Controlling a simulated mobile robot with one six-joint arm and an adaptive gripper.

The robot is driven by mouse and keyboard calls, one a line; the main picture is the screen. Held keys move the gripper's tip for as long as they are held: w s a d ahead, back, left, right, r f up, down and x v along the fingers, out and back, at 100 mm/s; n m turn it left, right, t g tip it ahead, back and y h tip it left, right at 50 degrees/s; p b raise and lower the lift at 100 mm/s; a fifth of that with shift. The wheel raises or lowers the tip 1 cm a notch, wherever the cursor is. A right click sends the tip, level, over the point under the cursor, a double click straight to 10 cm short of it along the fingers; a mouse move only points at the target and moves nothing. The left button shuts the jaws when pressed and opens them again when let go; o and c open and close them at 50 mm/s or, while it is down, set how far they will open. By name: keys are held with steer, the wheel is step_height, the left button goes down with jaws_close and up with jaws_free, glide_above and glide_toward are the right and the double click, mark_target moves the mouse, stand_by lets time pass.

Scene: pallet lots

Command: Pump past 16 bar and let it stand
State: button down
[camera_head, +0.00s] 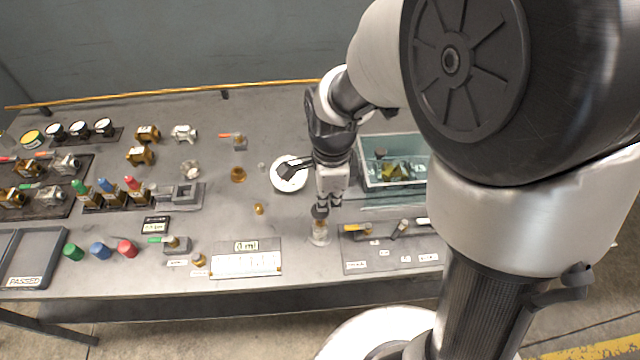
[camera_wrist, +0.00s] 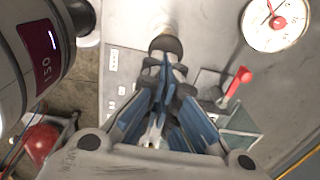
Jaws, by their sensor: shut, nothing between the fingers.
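A pump-like upright piece with a rounded brownish knob (camera_head: 319,212) and a pale, clear-looking body (camera_head: 319,235) stands near the table's front. In the wrist view the knob (camera_wrist: 165,43) shows just beyond my fingertips. My gripper (camera_head: 321,205) points down over it, shut and empty; I cannot tell whether the fingertips touch the knob. A white round gauge (camera_head: 285,184) lies behind and left of my gripper, partly covered by a dark part.
A red-handled lever (camera_wrist: 238,84) stands near the gauge in the wrist view. A glass-like tank (camera_head: 366,181) holding a brass part is right of my gripper. Valves, caps and small gauges fill the table's left side.

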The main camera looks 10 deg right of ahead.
mark_target(328, 210)
step_height(328, 210, up, 10)
steer(key=p, duration=0.2)
steer(key=shift+f+p, duration=0.15)
steer(key=shift+p, duration=0.15)
stand_by(0.5)
steer(key=f, duration=1)
steer(key=shift+w+a+f, duration=0.2)
steer(key=shift+w+f, duration=0.1)
stand_by(0.5)
